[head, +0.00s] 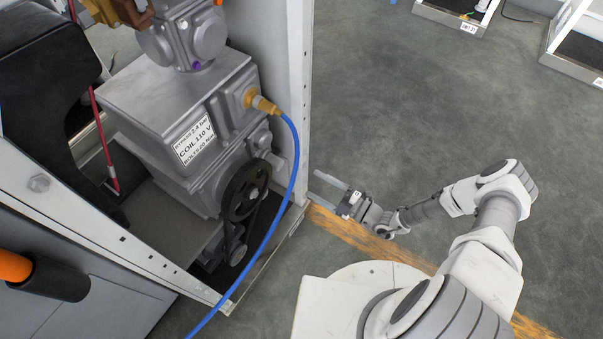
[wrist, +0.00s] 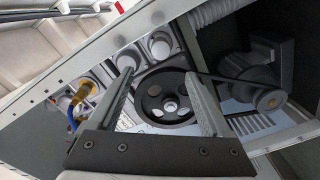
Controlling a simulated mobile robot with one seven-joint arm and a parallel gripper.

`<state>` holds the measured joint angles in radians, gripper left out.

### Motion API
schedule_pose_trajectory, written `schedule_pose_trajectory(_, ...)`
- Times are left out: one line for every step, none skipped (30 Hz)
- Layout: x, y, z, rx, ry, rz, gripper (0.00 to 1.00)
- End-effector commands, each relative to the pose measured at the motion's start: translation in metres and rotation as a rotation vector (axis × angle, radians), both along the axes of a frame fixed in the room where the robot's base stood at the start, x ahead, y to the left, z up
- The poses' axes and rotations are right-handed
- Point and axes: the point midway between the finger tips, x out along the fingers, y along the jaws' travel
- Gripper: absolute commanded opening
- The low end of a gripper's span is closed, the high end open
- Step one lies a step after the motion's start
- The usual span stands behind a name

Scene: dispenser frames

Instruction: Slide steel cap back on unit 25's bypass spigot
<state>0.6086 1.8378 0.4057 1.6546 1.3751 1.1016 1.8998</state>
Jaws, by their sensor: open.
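My gripper (head: 326,189) is open and empty, just right of the dispenser frame's upright post in the head view. In the wrist view its two fingers (wrist: 158,72) stand apart, with the black pulley wheel (wrist: 165,97) behind them. The grey pump body (head: 165,95) stands inside the frame, with a label reading COIL 110 V. Several round grey ends (wrist: 159,46) show on its side in the wrist view. I cannot tell whether any is the steel cap or the bypass spigot. No number 25 is legible on this unit.
A brass fitting (head: 262,103) on the pump carries a blue hose (head: 292,165) that hangs across the frame opening. The white upright post (head: 299,90) stands between pump and gripper. A motor (wrist: 262,88) sits beside the pulley. Open grey floor (head: 420,110) lies to the right.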

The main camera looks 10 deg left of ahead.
Motion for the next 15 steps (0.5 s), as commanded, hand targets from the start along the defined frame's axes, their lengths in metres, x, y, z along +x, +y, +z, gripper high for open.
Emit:
schedule_pose_trajectory(-0.002,-0.007,0.001,-0.001,-0.001,-0.002,0.83)
schedule_pose_trajectory(-0.004,-0.011,0.001,-0.001,-0.001,-0.002,0.83)
schedule_pose_trajectory(-0.005,-0.014,0.001,-0.001,-0.001,-0.001,0.83)
schedule_pose_trajectory(-0.006,-0.017,0.0,-0.001,-0.001,-0.001,0.83)
schedule_pose_trajectory(-0.007,-0.018,0.0,0.0,-0.001,-0.001,0.83)
schedule_pose_trajectory(-0.008,-0.02,0.0,0.001,0.0,-0.001,0.83)
schedule_pose_trajectory(-0.008,-0.021,0.0,0.001,0.0,-0.001,0.83)
schedule_pose_trajectory(-0.009,-0.022,0.0,0.001,0.0,-0.001,0.83)
schedule_pose_trajectory(-0.009,-0.022,0.0,0.001,0.0,-0.001,0.83)
schedule_pose_trajectory(-0.009,-0.022,0.0,0.001,0.0,-0.001,0.83)
schedule_pose_trajectory(-0.009,-0.022,0.0,0.001,0.0,-0.001,0.83)
schedule_pose_trajectory(-0.009,-0.022,0.0,0.001,0.0,-0.001,0.83)
schedule_pose_trajectory(-0.009,-0.022,0.0,0.001,0.0,-0.001,0.83)
schedule_pose_trajectory(-0.009,-0.022,0.0,0.001,0.0,-0.001,0.83)
schedule_pose_trajectory(-0.009,-0.022,0.0,0.001,0.0,-0.001,0.83)
